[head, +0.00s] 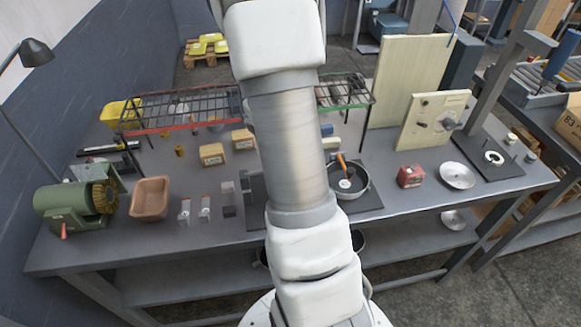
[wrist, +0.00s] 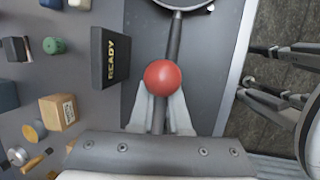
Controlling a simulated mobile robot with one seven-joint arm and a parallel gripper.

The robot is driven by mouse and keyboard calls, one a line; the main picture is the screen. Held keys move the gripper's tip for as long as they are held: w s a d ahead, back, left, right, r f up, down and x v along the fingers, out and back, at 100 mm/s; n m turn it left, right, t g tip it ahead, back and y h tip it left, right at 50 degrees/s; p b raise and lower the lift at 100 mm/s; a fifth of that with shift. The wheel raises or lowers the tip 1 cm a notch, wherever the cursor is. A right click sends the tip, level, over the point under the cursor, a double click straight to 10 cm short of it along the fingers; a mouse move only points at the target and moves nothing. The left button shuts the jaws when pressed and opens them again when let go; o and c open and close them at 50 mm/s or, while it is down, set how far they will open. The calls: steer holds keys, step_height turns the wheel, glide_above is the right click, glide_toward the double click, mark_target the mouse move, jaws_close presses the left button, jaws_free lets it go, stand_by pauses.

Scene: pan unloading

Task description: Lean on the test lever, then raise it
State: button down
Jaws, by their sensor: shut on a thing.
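The test lever shows in the wrist view as a red ball knob (wrist: 163,77) on a grey rod (wrist: 175,38) that runs up toward a round metal rim. My gripper (wrist: 160,108) has its pale fingers on either side of the lever, just below the ball in the picture, and is shut on it. The exact contact is partly hidden by the ball. In the head view my arm covers the gripper and the lever. A dark pan (head: 362,190) with an orange-handled thing in it sits right of my arm.
A black block marked READY (wrist: 108,58) stands left of the lever. A wooden block (wrist: 58,112) lies further left. On the bench are a red box (head: 410,176), a silver dish (head: 457,176), a brown tub (head: 151,198) and a green motor (head: 72,205).

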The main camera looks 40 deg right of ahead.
steer(key=shift+s+d, duration=0.2)
steer(key=shift+d, duration=0.05)
steer(key=c, duration=0.9)
jaws_free()
steer(key=shift+a, duration=0.1)
steer(key=shift+w+r, duration=0.1)
steer(key=shift+r, duration=0.1)
steer(key=p+v, duration=0.2)
steer(key=v, duration=1.5)
steer(key=shift+a, duration=0.1)
